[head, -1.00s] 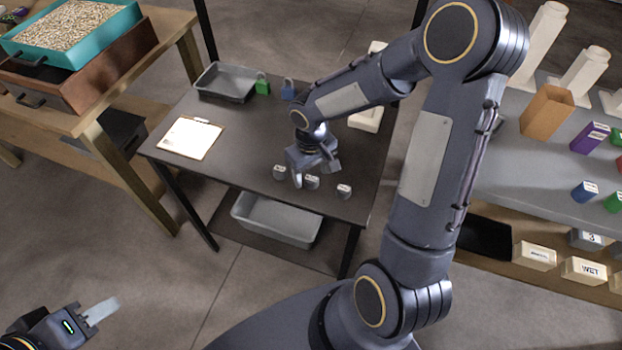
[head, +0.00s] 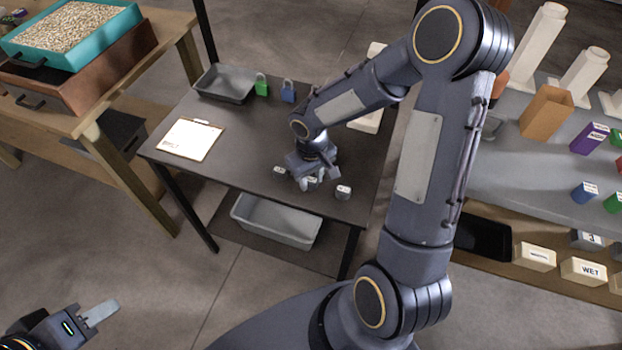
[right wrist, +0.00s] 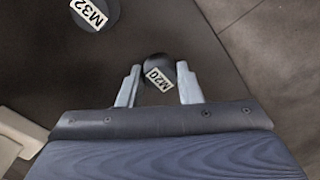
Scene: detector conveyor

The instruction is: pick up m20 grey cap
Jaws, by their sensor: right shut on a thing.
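The M20 grey cap (right wrist: 158,74), dark grey with a white "M20" label, is between the fingertips of my right gripper (right wrist: 160,84) in the right wrist view. The gripper is shut on it. In the head view my right gripper (head: 311,186) points down at the table around the middle cap of a row of three, partly hiding it. The M32 cap (right wrist: 88,10) stands apart at the top left of the right wrist view. My left gripper (head: 98,313) is at the lower left of the head view, away from the table; its finger opening is unclear.
The dark table (head: 245,165) also holds one cap on each side (head: 343,192), a clipboard (head: 190,138), a grey tray (head: 225,84), and green (head: 262,87) and blue (head: 288,92) padlocks. A grey bin (head: 275,222) sits below. A crowded shelf (head: 530,185) stands right.

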